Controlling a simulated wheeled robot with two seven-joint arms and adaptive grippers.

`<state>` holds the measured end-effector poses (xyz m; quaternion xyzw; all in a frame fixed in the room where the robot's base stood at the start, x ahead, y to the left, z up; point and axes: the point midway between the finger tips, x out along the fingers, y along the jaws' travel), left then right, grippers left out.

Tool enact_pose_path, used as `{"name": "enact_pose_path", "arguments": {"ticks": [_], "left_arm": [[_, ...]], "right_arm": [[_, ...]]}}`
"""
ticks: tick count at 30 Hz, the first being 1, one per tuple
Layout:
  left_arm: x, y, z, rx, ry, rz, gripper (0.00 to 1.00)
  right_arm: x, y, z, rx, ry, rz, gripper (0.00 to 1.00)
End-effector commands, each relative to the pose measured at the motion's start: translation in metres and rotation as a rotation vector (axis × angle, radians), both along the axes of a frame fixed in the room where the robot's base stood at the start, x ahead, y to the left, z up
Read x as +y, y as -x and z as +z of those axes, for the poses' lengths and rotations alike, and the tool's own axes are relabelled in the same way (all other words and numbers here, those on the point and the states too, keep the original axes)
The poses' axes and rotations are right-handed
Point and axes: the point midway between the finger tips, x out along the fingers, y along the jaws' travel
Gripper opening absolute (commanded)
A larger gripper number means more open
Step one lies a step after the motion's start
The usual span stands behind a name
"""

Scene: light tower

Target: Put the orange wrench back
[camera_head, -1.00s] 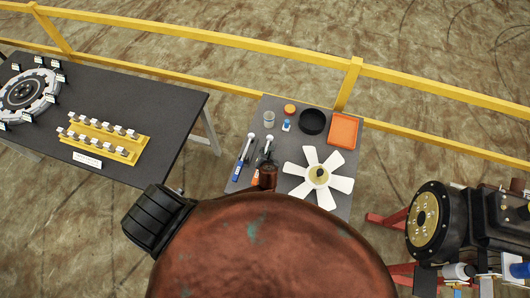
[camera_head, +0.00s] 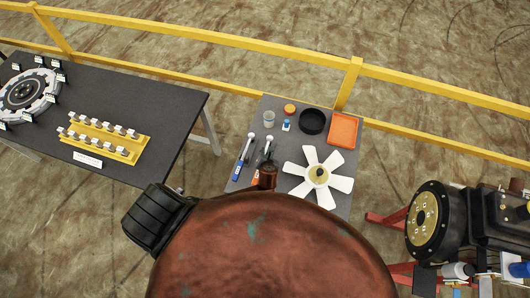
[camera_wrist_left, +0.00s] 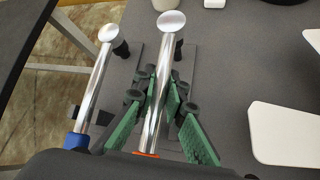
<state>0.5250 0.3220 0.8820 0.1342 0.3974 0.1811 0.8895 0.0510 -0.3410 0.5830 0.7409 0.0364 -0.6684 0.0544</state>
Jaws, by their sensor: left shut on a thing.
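The orange wrench (camera_wrist_left: 160,75) has a silver shaft with a round head; a bit of its orange handle shows at the bottom of the left wrist view. In the head view its orange part (camera_head: 255,179) is mostly covered by my arm. My left gripper (camera_wrist_left: 163,100) is shut on its shaft, green pads on both sides. In the head view the gripper (camera_head: 266,160) is over the small grey table. I cannot tell whether the wrench touches the table or a dark holder beneath it. My right gripper is not in view.
A blue-handled wrench (camera_wrist_left: 95,85) lies close on the left. A white fan (camera_head: 318,174) is close on the right. Small containers, a black ring (camera_head: 312,122) and an orange tray (camera_head: 344,130) stand behind. A yellow railing (camera_head: 300,59) runs beyond the table.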

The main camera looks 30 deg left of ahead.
Motion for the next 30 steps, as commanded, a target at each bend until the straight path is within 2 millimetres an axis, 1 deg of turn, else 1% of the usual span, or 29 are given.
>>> {"name": "enact_pose_path", "arguments": {"ticks": [17, 18, 26, 30], "left_arm": [[0.0, -0.001, -0.021, -0.002, -0.002, -0.002, 0.0], [0.0, -0.001, -0.02, -0.002, -0.001, -0.002, 0.13], [0.0, 0.0, -0.02, 0.0, -0.001, -0.001, 0.31], [0.0, 0.0, -0.021, 0.0, -0.001, -0.001, 0.31]], "right_arm": [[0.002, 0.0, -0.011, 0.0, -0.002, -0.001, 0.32], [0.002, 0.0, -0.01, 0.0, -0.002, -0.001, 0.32], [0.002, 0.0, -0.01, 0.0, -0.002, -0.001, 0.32], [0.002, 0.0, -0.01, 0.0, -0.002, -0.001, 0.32]]}}
